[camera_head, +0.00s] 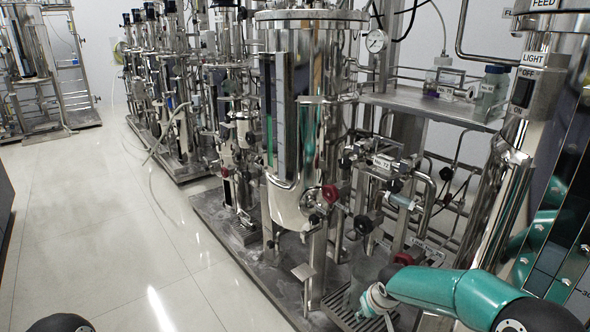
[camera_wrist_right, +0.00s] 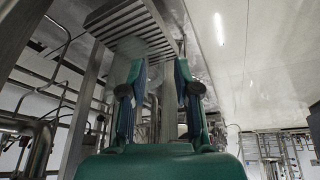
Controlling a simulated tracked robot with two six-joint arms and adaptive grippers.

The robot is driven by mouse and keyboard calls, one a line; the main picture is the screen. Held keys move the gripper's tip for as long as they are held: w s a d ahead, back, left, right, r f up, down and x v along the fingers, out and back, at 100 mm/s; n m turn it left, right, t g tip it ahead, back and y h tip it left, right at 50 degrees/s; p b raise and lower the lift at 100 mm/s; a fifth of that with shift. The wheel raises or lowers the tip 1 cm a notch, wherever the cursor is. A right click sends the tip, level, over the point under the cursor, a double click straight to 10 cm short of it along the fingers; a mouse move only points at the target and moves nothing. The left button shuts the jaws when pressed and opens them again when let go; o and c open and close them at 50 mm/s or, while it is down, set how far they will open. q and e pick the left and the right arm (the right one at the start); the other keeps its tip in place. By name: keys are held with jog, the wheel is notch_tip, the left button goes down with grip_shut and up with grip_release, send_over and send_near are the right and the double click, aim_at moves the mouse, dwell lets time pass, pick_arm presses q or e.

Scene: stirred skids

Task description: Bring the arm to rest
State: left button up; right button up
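My right arm (camera_head: 440,290), teal with dark joints, comes in from the lower right in the head view. Its pale wrist end (camera_head: 375,300) is low beside the slatted metal grate (camera_head: 345,312) at the foot of the steel skid. In the right wrist view my right gripper (camera_wrist_right: 158,74) has its two fingers apart, with no solid object clearly held. The grate also shows beyond the fingertips in that view (camera_wrist_right: 125,25). A faint clear shape, perhaps glass, shows near the wrist in the head view (camera_head: 366,277); its contact with the gripper cannot be told. My left gripper is not in view.
A large steel vessel (camera_head: 300,120) with pipes, red-handled valves and a gauge (camera_head: 376,41) stands close behind the arm. A shelf (camera_head: 430,103) holds bottles. A mirror-like panel (camera_head: 560,220) is at the right. The tiled floor (camera_head: 120,230) at left is clear.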

jog(key=s+a+f+m+g+y, duration=0.15)
jog(key=s+f+g, duration=0.25)
jog(key=s+f, duration=1.1)
jog(key=s+a+f+m+y, duration=0.1)
jog(key=s+a+m, duration=0.15)
jog(key=s, duration=0.75)
jog(key=s+a+f+m+y, duration=0.1)
jog(key=s+a+f, duration=0.15)
jog(key=s, duration=0.75)
notch_tip(320, 180, up, 37)
jog(key=w+p, duration=0.1)
jog(key=p, duration=3.5)
jog(key=shift+w+p, duration=0.3)
jog(key=shift+w, duration=0.05)
